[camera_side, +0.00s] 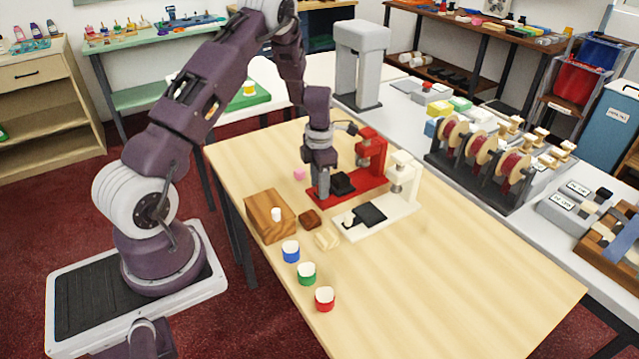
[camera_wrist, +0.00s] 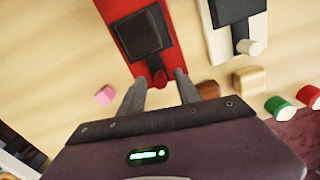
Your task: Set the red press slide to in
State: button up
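The red press (camera_side: 371,148) stands on the table with a flat red base, which also shows in the wrist view (camera_wrist: 113,22). Its black slide pad (camera_side: 342,184) lies on the base in front of the column, out from under the press head. In the wrist view the pad (camera_wrist: 141,32) has a red knob (camera_wrist: 158,78) at its near end. My gripper (camera_side: 322,193) is low over that end of the base. Its two fingers (camera_wrist: 160,80) are spread on either side of the knob, with small gaps visible. The side view hides the knob behind my gripper.
A white press (camera_side: 404,172) with a black pad and white knob (camera_wrist: 251,47) stands close beside. A wooden box (camera_side: 265,220), brown block (camera_side: 310,219), pale block (camera_side: 327,239), pink cube (camera_side: 299,174) and coloured cylinders (camera_side: 307,274) lie nearby. The table's right front is clear.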

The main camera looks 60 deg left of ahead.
jog(key=shift+c, duration=0.2)
grip_shut()
jog(key=shift+w, duration=0.1)
dwell(1.0)
